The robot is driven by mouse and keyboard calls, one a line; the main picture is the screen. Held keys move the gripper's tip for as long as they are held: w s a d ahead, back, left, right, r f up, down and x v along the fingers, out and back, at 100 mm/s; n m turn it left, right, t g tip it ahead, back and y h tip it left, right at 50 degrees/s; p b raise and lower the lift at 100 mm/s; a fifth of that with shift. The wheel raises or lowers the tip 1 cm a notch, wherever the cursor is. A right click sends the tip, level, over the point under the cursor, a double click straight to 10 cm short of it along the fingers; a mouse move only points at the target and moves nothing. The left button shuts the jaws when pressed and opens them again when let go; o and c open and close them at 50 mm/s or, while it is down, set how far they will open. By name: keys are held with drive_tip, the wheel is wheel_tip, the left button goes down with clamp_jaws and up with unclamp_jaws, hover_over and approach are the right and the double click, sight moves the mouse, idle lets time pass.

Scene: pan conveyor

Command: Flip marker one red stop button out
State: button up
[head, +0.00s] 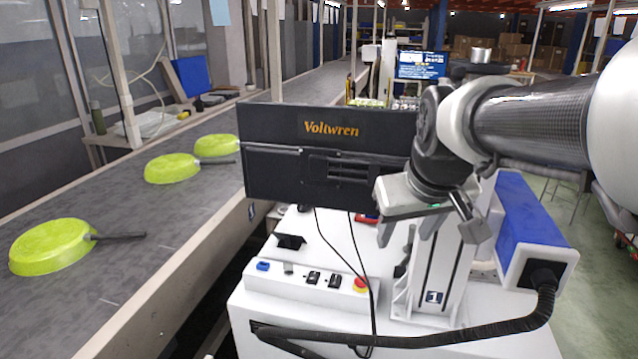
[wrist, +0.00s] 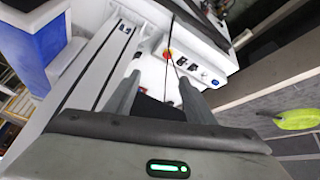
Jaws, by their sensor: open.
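The red stop button (head: 360,284) sits on a yellow base at the right end of the white control panel, near a hanging black cable. It also shows in the wrist view (wrist: 168,53), beyond my fingertips. My gripper (head: 430,236) is open and empty, above and to the right of the button, in front of the column. In the wrist view its two fingers (wrist: 160,88) are spread apart. Whether the button is pressed or out cannot be told.
The panel also carries black switches (head: 324,280) and a blue button (head: 263,266). A black Voltwren box (head: 290,180) stands behind. Green pans (head: 54,246) lie on the grey conveyor (head: 150,235) at left. Black cables cross the white cabinet (head: 300,318).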

drive_tip(key=n+g+y, duration=0.2)
approach(362, 279)
drive_tip(key=b+x, duration=0.3)
drive_tip(key=x, duration=0.4)
drive_tip(key=shift+f, duration=0.2)
drive_tip(key=shift+s, duration=0.1)
